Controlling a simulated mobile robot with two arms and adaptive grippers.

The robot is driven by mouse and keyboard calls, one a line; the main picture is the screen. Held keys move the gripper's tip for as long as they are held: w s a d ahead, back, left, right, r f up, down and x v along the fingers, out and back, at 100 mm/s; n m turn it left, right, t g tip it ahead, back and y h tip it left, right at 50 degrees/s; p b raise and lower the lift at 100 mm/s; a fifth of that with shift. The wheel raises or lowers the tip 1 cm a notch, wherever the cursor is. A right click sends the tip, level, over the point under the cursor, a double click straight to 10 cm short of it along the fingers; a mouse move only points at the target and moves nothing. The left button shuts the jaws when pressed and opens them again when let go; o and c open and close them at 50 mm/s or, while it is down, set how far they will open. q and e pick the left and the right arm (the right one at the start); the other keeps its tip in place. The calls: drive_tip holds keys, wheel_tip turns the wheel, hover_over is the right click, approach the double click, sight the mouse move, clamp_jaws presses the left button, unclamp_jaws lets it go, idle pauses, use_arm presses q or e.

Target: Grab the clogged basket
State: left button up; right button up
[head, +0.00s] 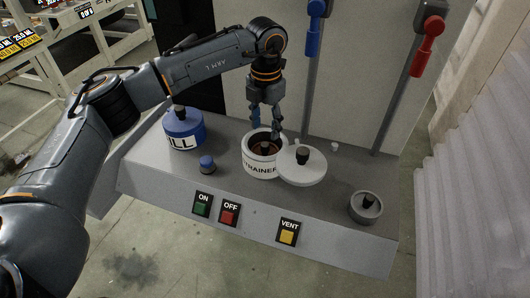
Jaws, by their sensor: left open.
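The white strainer pot (262,166) stands open on the grey bench, with dark lettering partly readable on its front. Inside it a brownish, dark shape (265,147) shows, likely the basket; its details are too small to tell. My left gripper (266,132) points down from above at the pot's mouth, its fingers apart around the middle of the opening. Whether the fingers touch the basket cannot be told. The round white lid (302,166) with a black knob lies to the right, against the pot's side. My right gripper is not in view.
A blue and white fill container (183,131) and a small blue cap (207,163) stand left of the pot. A grey cup (366,207) is at the right. Green, red and yellow buttons (287,236) line the front. Blue (314,13) and red (421,55) levers rise behind.

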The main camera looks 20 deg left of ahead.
sight(265, 144)
use_arm(q)
drive_tip(key=shift+f, duration=0.5)
wheel_tip(265, 144, down, 5)
drive_tip(key=shift+w+a+r+p, duration=0.1)
drive_tip(key=shift+a+r+p, duration=0.05)
drive_tip(key=shift+p, duration=0.85)
drive_tip(key=shift+f, duration=0.5)
clamp_jaws()
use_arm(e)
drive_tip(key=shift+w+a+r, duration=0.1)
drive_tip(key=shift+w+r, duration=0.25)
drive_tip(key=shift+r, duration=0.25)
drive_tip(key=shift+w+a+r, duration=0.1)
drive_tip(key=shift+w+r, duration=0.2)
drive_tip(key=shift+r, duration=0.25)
